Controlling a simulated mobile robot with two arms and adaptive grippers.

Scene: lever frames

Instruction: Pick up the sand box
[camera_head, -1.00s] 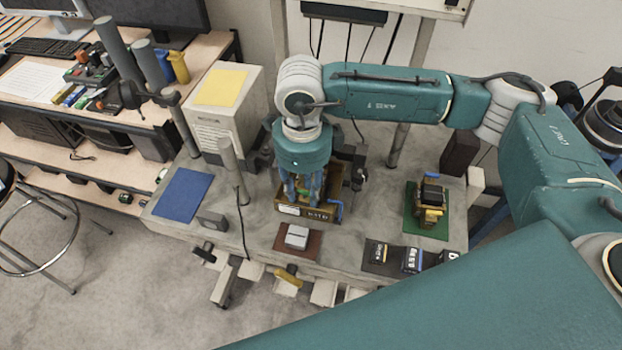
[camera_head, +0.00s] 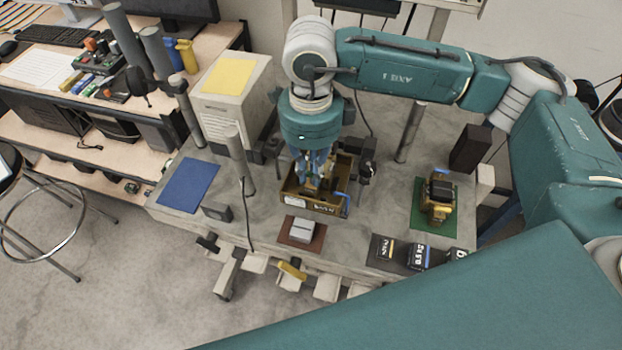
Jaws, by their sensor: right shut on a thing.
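My right gripper (camera_head: 318,180) hangs over an open brown box (camera_head: 312,207) with a white label and dark lettering on its front. A small tan thing, which I take to be the sand box (camera_head: 325,185), shows between the blue fingers. The fingers are shut on it and hide most of it. It is at or just above the box's mouth; I cannot tell whether it is clear of the rim. My left gripper is not in view.
A blue mat (camera_head: 188,186) lies bare at left. A black-and-yellow device (camera_head: 437,200) stands on a green mat (camera_head: 417,212). A grey block (camera_head: 301,229) lies on a brown pad in front. Dark weights (camera_head: 382,249) sit front right. Posts (camera_head: 238,160) stand on the bench.

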